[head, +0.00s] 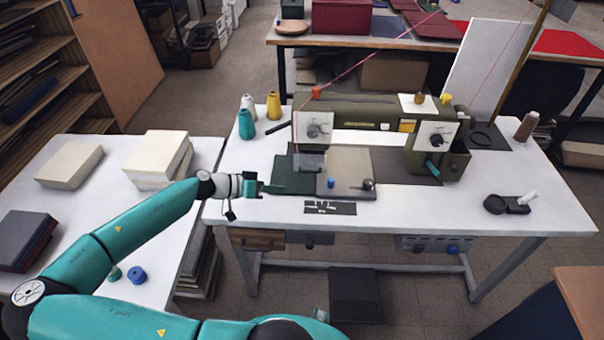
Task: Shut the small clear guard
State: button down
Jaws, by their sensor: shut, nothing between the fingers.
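The sewing machine (360,118) is olive green and stands on a white table (235,207). My gripper (280,188) is shut and empty. It points right, at the left front of the dark green cloth piece (295,174), to the left of and nearer than the guard. I cannot tell whether the fingertips touch the cloth.
Thread cones, one teal (246,124) and one yellow (273,106), stand behind left. A blue knob (331,182) and a small dark tool strip (330,208) lie in front of the guard. A pink thread (345,75) runs down to the machine.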

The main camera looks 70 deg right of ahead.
notch_tip(320, 180, up, 6)
jog(key=s+a+m+t+h, duration=0.2)
jog(key=m+t+h, duration=0.1)
jog(key=m, duration=1.4)
send_near(313, 172)
jog(key=x, duration=0.5)
jog(key=shift+s+r, duration=0.15)
jog(key=shift+s, duration=0.15)
jog(key=shift+d+f, duration=0.3)
jog(key=shift+f, duration=0.1)
